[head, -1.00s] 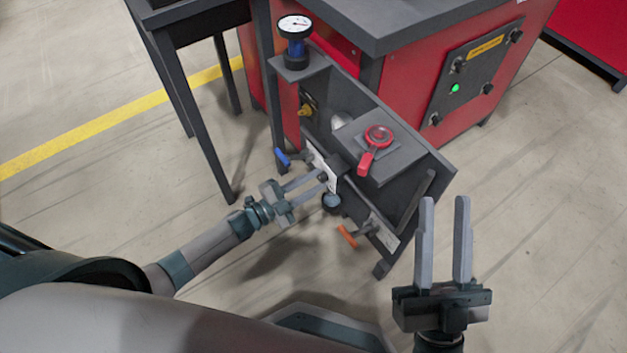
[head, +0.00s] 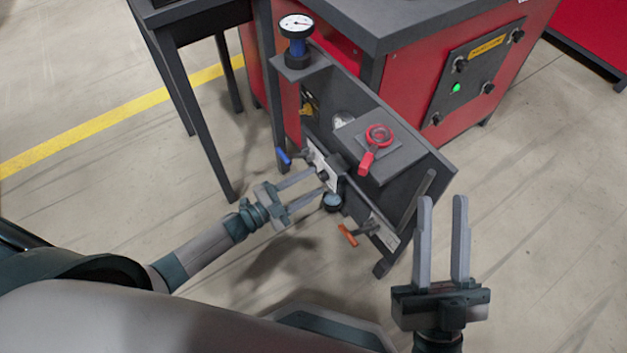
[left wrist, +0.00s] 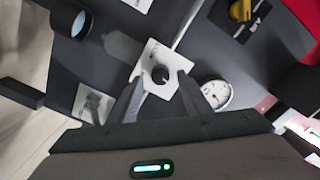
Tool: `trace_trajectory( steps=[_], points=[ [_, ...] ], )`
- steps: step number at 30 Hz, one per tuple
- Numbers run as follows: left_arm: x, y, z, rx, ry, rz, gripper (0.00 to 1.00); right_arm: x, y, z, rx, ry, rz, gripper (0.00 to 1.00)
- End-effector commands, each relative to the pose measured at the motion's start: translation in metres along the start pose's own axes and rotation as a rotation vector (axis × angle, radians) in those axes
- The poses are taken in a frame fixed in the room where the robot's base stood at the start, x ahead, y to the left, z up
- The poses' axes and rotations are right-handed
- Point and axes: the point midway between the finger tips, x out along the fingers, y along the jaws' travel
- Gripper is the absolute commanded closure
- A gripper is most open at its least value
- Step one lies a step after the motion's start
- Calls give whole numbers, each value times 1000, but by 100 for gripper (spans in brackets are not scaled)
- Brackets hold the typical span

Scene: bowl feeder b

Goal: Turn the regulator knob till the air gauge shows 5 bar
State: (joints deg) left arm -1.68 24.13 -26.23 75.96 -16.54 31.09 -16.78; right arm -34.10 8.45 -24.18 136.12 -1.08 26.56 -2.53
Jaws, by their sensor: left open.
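A small black knob (left wrist: 160,75) sits on a white plate (left wrist: 151,57) on the dark panel. In the left wrist view it lies between the tips of my open left gripper (left wrist: 158,98), with a gap on both sides. In the head view my left gripper (head: 322,179) reaches the same plate from the left. A round white-faced gauge (left wrist: 216,94) is right of the knob in the left wrist view; its reading is too small to tell. A dial gauge (head: 297,25) on a blue body stands at the panel's far top. My right gripper (head: 442,200) is open and empty, right of the panel.
Near the left gripper are a blue handle (head: 284,157), an orange handle (head: 347,235) and a black cylinder with a bluish face (head: 333,202). A red cabinet (head: 430,85) stands behind.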

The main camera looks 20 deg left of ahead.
Motion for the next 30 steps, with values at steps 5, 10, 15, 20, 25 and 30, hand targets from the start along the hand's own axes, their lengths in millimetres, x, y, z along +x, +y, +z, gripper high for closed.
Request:
trace_trajectory(
  steps=[5,10,15,20,25,30],
  points=[
    [-30,0,0,0,-3,3,56,-6,-6,6,15,-50,1,69],
    [-65,0,0,-1,-3,2,56,-14,-11,15,24,-109,-3,69],
    [-99,0,0,0,-3,3,56,-17,-10,28,26,-182,1,69],
    [-128,0,0,0,-2,2,56,-17,-7,37,25,-227,5,69],
    [-148,0,0,0,-1,0,56,-17,-5,42,24,-255,8,69],
    [-155,0,0,0,-1,0,56,-17,-4,44,24,-266,9,69]
  ],
)
